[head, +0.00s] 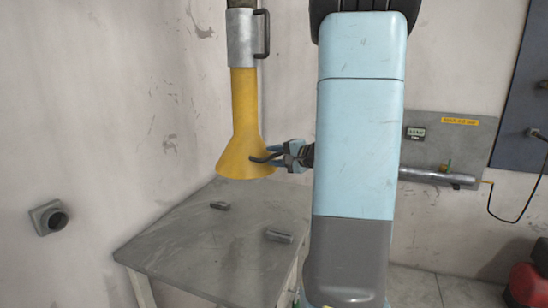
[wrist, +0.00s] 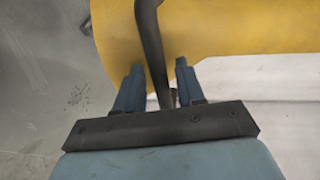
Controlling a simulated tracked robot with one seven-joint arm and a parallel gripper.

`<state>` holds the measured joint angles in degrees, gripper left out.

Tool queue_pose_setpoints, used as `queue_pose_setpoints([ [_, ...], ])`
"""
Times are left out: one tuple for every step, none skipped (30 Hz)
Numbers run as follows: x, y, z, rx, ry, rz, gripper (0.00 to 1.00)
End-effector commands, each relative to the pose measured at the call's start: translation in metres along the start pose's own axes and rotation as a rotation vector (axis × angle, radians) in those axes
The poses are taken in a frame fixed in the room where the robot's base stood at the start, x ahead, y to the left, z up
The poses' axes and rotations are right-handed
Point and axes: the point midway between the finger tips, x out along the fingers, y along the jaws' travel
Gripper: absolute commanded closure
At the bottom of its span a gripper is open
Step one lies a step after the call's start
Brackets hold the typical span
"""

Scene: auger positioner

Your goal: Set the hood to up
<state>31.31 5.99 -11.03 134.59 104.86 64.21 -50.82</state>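The yellow hood (head: 244,110) hangs above the grey table, its flared mouth pointing down. Its upper end meets a grey metal sleeve (head: 241,45) with a dark handle (head: 265,33). A second dark handle (head: 262,158) sits on the flared lower part. My gripper (head: 282,154) is at this lower handle, on the hood's right side. In the wrist view the yellow hood (wrist: 240,25) fills the top. The dark handle bar (wrist: 150,40) passes between the fingers of my gripper (wrist: 160,68), which are apart with gaps showing beside the bar.
The grey table (head: 180,240) below holds two small dark blocks, one near the middle (head: 219,205) and one nearer the front (head: 279,236). A wall socket (head: 48,218) is at left. A panel with a grey cylinder (head: 436,177) is at right, with a red object (head: 525,285) lower right.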

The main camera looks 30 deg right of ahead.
Motion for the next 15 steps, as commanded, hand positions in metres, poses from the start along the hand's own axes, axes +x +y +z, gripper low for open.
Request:
queue_pose_setpoints([
  [-0.0001,0.0,-0.0001,0.0,0.0,0.0,0.62],
  [-0.0002,0.0,-0.0001,0.0,0.0,0.0,0.63],
  [-0.0002,0.0,-0.0002,0.0,0.0,0.0,0.66],
  [-0.0003,0.0,-0.0002,0.0,0.0,0.0,0.69],
  [-0.0003,0.0,-0.0002,0.0,0.0,0.0,0.72],
  [-0.0003,0.0,-0.0002,0.0,0.0,0.0,0.76],
  [-0.0004,0.0001,-0.0003,0.0,0.0,0.0,0.79],
  [-0.0004,0.0001,-0.0003,0.0,0.0,0.0,0.82],
  [-0.0004,0.0001,-0.0003,0.0,0.0,0.0,0.86],
  [-0.0005,0.0002,-0.0003,0.0,0.0,0.0,0.88],
  [-0.0005,0.0002,-0.0004,0.0,0.0,0.0,0.91],
  [-0.0005,0.0002,-0.0004,0.0,0.001,0.0,0.95],
  [-0.0005,0.0003,-0.0004,0.001,0.001,0.0,0.98],
  [-0.0006,0.0003,-0.0004,0.001,0.001,0.0,1.0],
  [-0.0006,0.0003,-0.0005,0.001,0.001,0.001,1.0],
])
